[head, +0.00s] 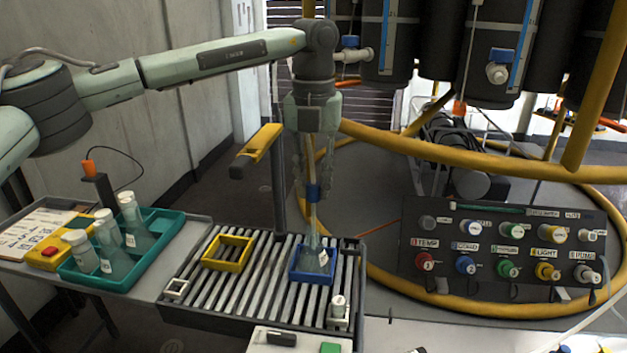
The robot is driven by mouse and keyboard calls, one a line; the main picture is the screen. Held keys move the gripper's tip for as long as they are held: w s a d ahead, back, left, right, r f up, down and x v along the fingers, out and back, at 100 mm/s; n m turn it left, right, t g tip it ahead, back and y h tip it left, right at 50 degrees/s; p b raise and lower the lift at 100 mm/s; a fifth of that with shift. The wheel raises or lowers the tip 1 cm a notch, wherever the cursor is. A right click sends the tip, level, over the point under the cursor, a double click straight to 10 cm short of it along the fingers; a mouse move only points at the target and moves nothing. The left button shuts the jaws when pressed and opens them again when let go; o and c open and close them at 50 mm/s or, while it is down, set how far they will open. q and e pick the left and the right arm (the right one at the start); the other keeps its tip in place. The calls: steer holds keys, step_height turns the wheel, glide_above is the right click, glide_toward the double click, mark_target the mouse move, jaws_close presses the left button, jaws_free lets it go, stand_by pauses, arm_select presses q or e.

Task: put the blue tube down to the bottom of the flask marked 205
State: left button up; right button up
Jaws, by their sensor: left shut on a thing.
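The flask has a pale label whose number is too small to read. The gripper is directly above the flask's neck. The tube's lower end is hard to see against the clear glass, so I cannot tell how deep it reaches. My right gripper is not in view.
A yellow square frame (245,241) sits empty on the slatted rack (272,292). A teal tray (160,253) with several glass vessels stands at left. A yellow-topped post (262,143) rises close left of my gripper. A control panel (440,255) and yellow hoses are at right.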

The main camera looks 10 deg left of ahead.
mark_target(314, 200)
arm_select(q)
steer(key=shift+f+b, duration=1.1)
steer(key=shift+f, duration=1)
steer(key=shift+f, duration=0.2)
steer(key=o, duration=1.5)
steer(key=shift+r, duration=0.15)
steer(key=shift+r+p, duration=1.9)
steer(key=shift+r, duration=1.05)
